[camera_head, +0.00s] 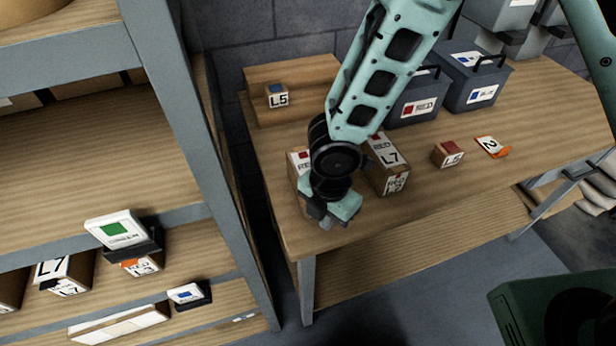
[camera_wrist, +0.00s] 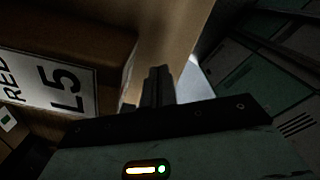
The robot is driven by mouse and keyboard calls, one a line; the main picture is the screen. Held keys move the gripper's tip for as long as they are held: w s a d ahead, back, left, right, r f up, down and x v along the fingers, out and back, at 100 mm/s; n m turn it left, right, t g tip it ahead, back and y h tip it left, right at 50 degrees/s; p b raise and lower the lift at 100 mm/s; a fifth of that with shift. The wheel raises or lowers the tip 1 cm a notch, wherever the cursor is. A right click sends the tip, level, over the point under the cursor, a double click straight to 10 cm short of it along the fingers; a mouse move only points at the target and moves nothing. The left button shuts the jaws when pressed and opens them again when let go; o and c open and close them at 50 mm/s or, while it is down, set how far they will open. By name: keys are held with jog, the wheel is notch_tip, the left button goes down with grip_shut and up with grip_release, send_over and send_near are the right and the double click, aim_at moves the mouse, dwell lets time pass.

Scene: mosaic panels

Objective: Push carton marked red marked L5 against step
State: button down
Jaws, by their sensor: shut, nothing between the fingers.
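A carton with a red mark and the letters "RE" (camera_head: 295,169) stands near the table's left end, mostly hidden behind my gripper. In the wrist view a label reading "RED L5" (camera_wrist: 62,88) shows on a carton face at the left, close to my fingers. My gripper (camera_head: 329,219) is shut and empty, low at the near side of this carton; its fingers also show in the wrist view (camera_wrist: 158,88). I cannot tell whether they touch it. The wooden step (camera_head: 308,72) lies at the table's back left, behind the carton. The gap between them is hard to judge.
A RED L7 carton (camera_head: 390,178) stands just right of my gripper. A small red-topped box (camera_head: 448,154) and an orange-and-white item (camera_head: 491,147) lie farther right. A blue-marked L5 box (camera_head: 277,96) sits on the step. Grey bins (camera_head: 412,106) stand behind. A shelf (camera_head: 215,180) is at left.

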aim_at(298, 163)
jog(key=shift+w, duration=0.35)
jog(key=shift+w+a+p, duration=0.15)
jog(key=shift+w+p, duration=0.1)
jog(key=shift+p, duration=0.15)
jog(key=shift+w+a+p, duration=0.15)
jog(key=shift+w+p, duration=0.3)
jog(key=shift+w, duration=0.25)
jog(key=shift+w+a+p, duration=0.15)
jog(key=shift+w+p, duration=0.15)
jog(key=shift+w, duration=0.1)
jog(key=shift+w+a+p, duration=0.15)
jog(key=shift+w+p, duration=0.15)
jog(key=shift+w, duration=0.2)
jog(key=shift+w, duration=0.2)
jog(key=shift+w+a+p, duration=0.2)
jog(key=shift+w+p, duration=0.15)
jog(key=shift+w, duration=0.15)
jog(key=shift+w+a+p, duration=0.15)
jog(key=shift+w+p, duration=0.15)
jog(key=shift+w, duration=0.15)
jog(key=shift+w, duration=0.15)
